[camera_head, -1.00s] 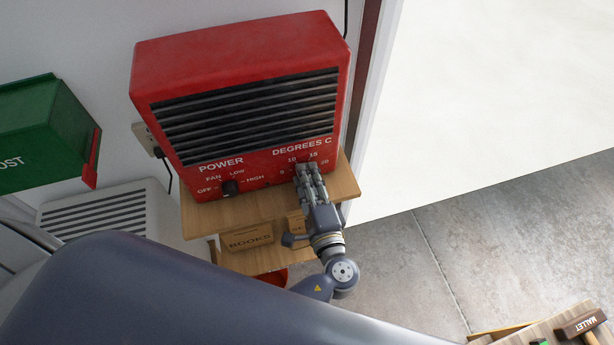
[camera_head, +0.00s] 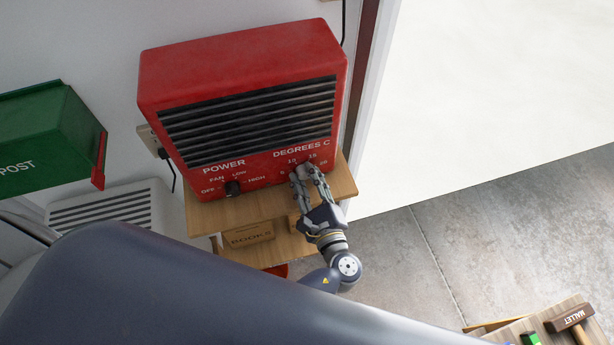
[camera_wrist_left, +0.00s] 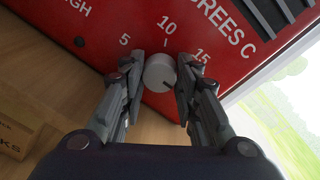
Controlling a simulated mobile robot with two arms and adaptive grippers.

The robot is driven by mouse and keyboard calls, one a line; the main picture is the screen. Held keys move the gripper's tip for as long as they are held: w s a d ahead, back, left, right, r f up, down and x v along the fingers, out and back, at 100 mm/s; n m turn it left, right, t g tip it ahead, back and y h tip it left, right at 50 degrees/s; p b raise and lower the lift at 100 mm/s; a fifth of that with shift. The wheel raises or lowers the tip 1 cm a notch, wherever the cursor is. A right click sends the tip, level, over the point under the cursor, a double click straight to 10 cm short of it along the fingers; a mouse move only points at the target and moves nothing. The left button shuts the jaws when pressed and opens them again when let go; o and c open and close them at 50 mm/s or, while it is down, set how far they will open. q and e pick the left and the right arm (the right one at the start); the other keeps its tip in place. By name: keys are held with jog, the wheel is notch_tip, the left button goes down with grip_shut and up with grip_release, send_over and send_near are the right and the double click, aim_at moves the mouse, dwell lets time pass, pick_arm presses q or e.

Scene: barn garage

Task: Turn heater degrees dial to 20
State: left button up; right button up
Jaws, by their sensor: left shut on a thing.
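The red heater (camera_head: 245,75) stands on a small wooden shelf unit against the wall. Its degrees dial (camera_wrist_left: 159,73) is a round light-grey knob on the lower right of the front panel, with 5, 10 and 15 around it in the left wrist view. A 20 also shows in the head view. My left gripper (camera_head: 303,172) is shut on the dial, one finger on each side of it. The fingers cover part of the knob, so I cannot tell its exact setting. My right gripper is not in view.
The power knob (camera_head: 232,188) is left of the dial. A box marked BOOKS (camera_head: 250,237) lies on the lower shelf. A green post box (camera_head: 45,140) hangs at the left. A mallet (camera_head: 571,318) lies on a wooden surface at bottom right.

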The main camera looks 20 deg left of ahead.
pick_arm(q)
jog(key=shift+m, duration=0.4)
jog(key=o, duration=1.1)
jog(key=shift+c, duration=0.2)
jog(key=v, duration=0.7)
jog(key=shift+s+d, duration=0.2)
jog(key=shift+s, duration=0.05)
